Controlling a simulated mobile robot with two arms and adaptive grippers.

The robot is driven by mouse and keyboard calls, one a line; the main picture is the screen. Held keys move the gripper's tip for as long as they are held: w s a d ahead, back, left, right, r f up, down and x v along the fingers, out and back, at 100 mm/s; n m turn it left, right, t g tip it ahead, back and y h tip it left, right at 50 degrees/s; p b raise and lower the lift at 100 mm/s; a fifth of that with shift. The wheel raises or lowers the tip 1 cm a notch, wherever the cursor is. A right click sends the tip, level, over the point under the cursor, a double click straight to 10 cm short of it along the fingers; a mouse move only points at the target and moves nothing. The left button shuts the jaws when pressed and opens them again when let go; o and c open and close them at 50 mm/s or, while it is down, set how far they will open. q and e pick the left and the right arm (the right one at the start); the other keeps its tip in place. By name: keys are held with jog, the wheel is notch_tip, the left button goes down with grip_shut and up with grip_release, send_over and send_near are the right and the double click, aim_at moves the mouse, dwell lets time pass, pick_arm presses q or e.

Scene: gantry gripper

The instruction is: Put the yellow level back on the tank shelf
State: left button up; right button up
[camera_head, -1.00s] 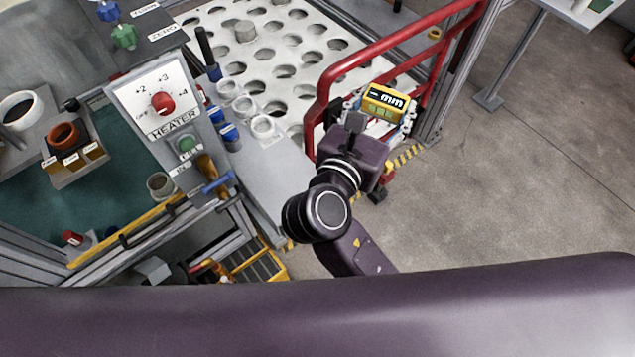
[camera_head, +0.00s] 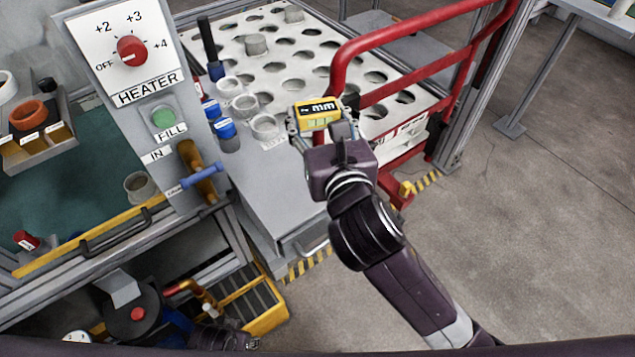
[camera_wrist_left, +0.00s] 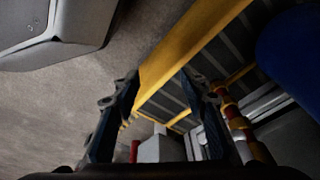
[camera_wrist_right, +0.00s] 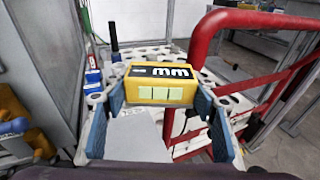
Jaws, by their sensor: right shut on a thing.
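The yellow level (camera_head: 318,116) has a black top face with white lettering. My right gripper (camera_head: 323,127) is shut on it and holds it up near the front of the white perforated deck, left of the red rail. In the right wrist view the level (camera_wrist_right: 156,92) sits across between the two fingers, with pale yellow-green panes on its near side. My left gripper (camera_wrist_left: 155,95) is open and empty in the left wrist view, with a yellow-edged grate beyond it. I cannot tell for sure which surface is the tank shelf; a small grey shelf (camera_head: 57,155) hangs over the teal tank.
The red rail (camera_head: 400,33) stands right of the level. White cups (camera_head: 265,126) and blue-capped bottles (camera_head: 227,135) line the deck's left edge. The heater panel (camera_head: 135,55) rises at the left, with a blue-handled valve (camera_head: 201,176) below. Open floor (camera_head: 540,210) lies right.

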notch_tip(320, 180, down, 12)
jog(key=b, duration=0.5)
jog(key=shift+f, duration=0.25)
jog(key=shift+f+b, duration=0.35)
jog(key=shift+f, duration=0.2)
notch_tip(320, 180, down, 4)
jog(key=shift+r+b, duration=0.15)
jog(key=shift+b, duration=0.8)
jog(key=shift+f, duration=0.25)
jog(key=shift+r, duration=0.1)
pick_arm(q)
jog(key=w+r+t, duration=0.2)
jog(key=w+r, duration=0.1)
jog(key=r, duration=1.5)
jog(key=shift+w+d, duration=0.15)
jog(key=shift+d, duration=0.05)
